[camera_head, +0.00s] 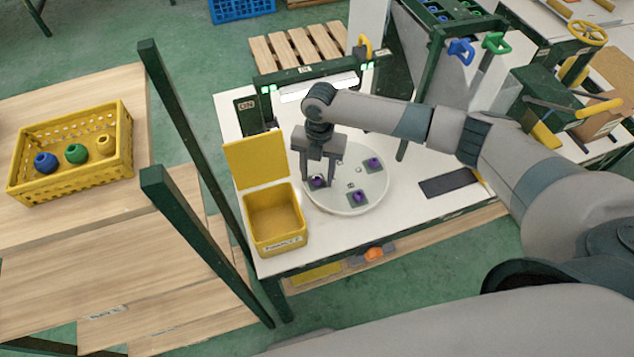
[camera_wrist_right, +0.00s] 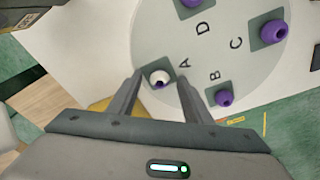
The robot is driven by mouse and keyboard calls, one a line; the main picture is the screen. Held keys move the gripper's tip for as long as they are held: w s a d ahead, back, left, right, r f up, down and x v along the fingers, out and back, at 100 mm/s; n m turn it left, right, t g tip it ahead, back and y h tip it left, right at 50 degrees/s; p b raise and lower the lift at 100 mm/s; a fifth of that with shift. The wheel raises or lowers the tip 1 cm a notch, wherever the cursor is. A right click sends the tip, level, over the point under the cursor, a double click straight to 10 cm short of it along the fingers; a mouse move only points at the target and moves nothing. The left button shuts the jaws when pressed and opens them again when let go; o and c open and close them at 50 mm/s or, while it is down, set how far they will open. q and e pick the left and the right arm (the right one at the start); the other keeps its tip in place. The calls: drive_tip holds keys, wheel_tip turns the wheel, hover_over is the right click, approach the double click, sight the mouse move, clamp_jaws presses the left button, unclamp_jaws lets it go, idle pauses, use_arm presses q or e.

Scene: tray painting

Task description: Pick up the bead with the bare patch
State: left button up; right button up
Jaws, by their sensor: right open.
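A round white plate (camera_head: 335,203) on the white table carries purple beads on dark square pads lettered A to D. The bead at A (camera_wrist_right: 159,78) shows a white bare patch with a little purple; it also shows in the head view (camera_head: 318,181). Purple beads sit at B (camera_wrist_right: 224,98), C (camera_wrist_right: 273,32) and D (camera_wrist_right: 190,3), the last cut by the frame edge. My right gripper (camera_head: 318,178) is open, pointing down over the bead at A, its fingers apart on either side in the wrist view (camera_wrist_right: 161,84). I cannot tell their height. My left gripper is not in view.
An open yellow box (camera_head: 276,244) with a raised lid stands left of the plate. A yellow crate (camera_head: 70,174) with blue, green and yellow beads is on the wooden table at left. Dark green posts (camera_head: 185,105) stand between the tables. A dark strip (camera_head: 448,183) lies right of the plate.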

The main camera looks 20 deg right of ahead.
idle(0.4)
drive_tip(key=c, duration=1.1)
drive_tip(key=shift+r, duration=0.1)
wheel_tip(320, 180, up, 10)
drive_tip(key=p, duration=0.8)
drive_tip(key=shift+p, duration=0.35)
